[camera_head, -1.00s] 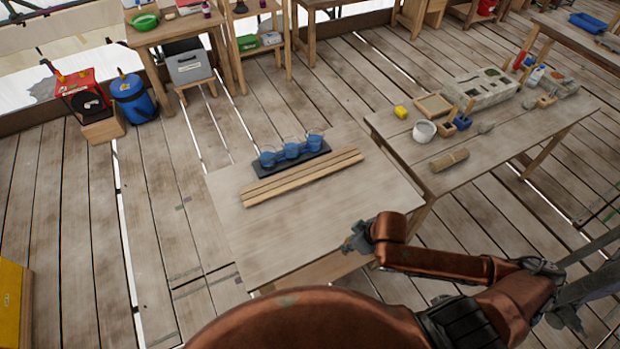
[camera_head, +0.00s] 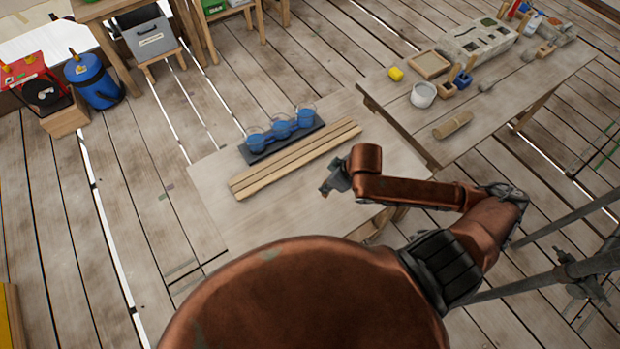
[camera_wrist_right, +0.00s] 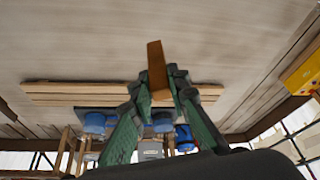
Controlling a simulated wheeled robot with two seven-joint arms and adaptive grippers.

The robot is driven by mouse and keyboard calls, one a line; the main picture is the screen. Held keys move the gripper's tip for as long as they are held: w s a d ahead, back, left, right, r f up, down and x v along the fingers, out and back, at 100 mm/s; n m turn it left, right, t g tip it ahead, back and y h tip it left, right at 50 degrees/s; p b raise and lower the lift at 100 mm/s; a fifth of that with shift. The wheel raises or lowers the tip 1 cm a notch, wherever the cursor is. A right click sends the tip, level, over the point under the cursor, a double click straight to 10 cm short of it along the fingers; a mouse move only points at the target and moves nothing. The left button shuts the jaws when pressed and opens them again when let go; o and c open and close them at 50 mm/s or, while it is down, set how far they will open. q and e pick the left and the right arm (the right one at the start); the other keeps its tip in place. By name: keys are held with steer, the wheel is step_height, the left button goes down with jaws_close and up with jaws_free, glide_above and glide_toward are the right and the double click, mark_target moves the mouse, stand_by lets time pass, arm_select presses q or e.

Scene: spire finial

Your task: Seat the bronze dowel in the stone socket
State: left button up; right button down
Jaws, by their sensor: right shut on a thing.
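My right gripper (camera_head: 328,186) is over the near table, to the right of the wooden slats. In the right wrist view its green fingers (camera_wrist_right: 160,84) are shut on a brown-orange bar, the bronze dowel (camera_wrist_right: 157,67), which sticks out past the fingertips. The dowel cannot be made out in the head view. The stone socket cannot be identified for certain; a grey stone block (camera_head: 470,45) with several recesses stands on the right-hand table. My left gripper is not in view.
The near table (camera_head: 285,215) holds wooden slats (camera_head: 295,158) and a dark tray (camera_head: 262,152) with three blue cups. The near table's front part is clear.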

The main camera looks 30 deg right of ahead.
steer(key=w+f, duration=1.1)
steer(key=shift+w+d, duration=0.15)
steer(key=shift+w, duration=0.05)
steer(key=shift+f, duration=0.25)
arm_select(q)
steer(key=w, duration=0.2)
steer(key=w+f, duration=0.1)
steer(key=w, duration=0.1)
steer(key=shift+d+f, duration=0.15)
arm_select(e)
steer(key=shift+f, duration=0.1)
